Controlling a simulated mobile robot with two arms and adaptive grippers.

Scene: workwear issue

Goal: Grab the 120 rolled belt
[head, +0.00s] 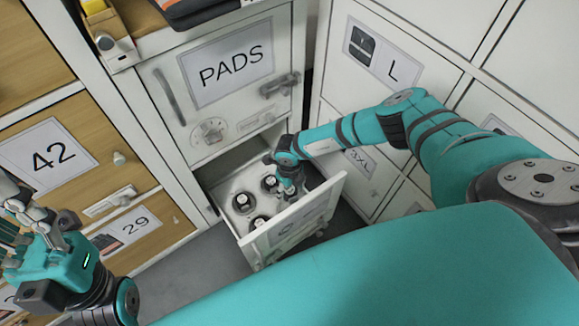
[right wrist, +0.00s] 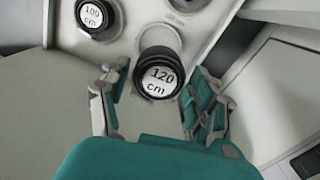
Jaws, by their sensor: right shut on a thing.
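The 120 rolled belt (right wrist: 160,74) is a black roll with a white "120 cm" label. It stands upright in the open drawer (head: 298,222). My right gripper (head: 289,189) reaches down into the drawer. In the head view the gripper hides this belt.
Several rolled belts (head: 241,202) share the drawer insert. A closed "PADS" door (head: 228,65) is above the drawer. Wooden drawers marked 42 (head: 46,156) and 29 are at left, white lockers (head: 385,55) at right. The drawer's front panel stands close to my right gripper.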

